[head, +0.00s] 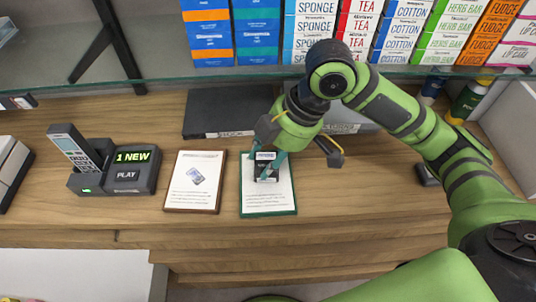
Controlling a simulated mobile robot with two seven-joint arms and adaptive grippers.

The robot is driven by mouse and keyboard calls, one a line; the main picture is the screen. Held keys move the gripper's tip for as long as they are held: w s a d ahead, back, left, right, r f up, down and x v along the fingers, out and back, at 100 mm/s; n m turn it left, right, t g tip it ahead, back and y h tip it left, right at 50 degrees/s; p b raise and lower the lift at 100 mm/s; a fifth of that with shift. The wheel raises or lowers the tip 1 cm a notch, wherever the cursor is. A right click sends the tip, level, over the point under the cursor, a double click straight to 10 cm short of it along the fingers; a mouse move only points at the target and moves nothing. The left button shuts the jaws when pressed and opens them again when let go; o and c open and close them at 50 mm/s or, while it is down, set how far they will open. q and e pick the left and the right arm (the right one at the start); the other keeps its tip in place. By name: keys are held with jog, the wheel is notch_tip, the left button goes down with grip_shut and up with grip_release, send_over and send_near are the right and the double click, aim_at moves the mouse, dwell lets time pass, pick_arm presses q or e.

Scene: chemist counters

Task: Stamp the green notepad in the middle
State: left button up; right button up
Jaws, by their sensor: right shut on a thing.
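The green notepad (268,205) lies on the wooden counter near the middle, its white page edged in green. A small black stamp (266,168) with a pale top is over the upper middle of its page. My right gripper (267,165) comes down from above and is shut on the stamp. I cannot tell whether the stamp touches the paper or is held just above it. The gripper and stamp hide part of the notepad's upper area. My left gripper is not in view.
A brown-edged notepad (195,180) with a small picture lies just left. Further left is an answering machine (130,168) with a handset (75,150). A dark flat box (228,112) lies behind. Boxes (312,28) fill the shelf above. The front counter edge is clear.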

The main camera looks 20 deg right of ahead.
jog(key=shift+f, duration=0.5)
dwell(0.5)
jog(key=shift+s+f, duration=0.1)
jog(key=shift+f, duration=0.05)
dwell(2.2)
jog(key=shift+p, duration=0.35)
notch_tip(320, 180, up, 7)
jog(key=p, duration=0.9)
jog(key=shift+r, duration=0.2)
jog(key=shift+f, duration=0.1)
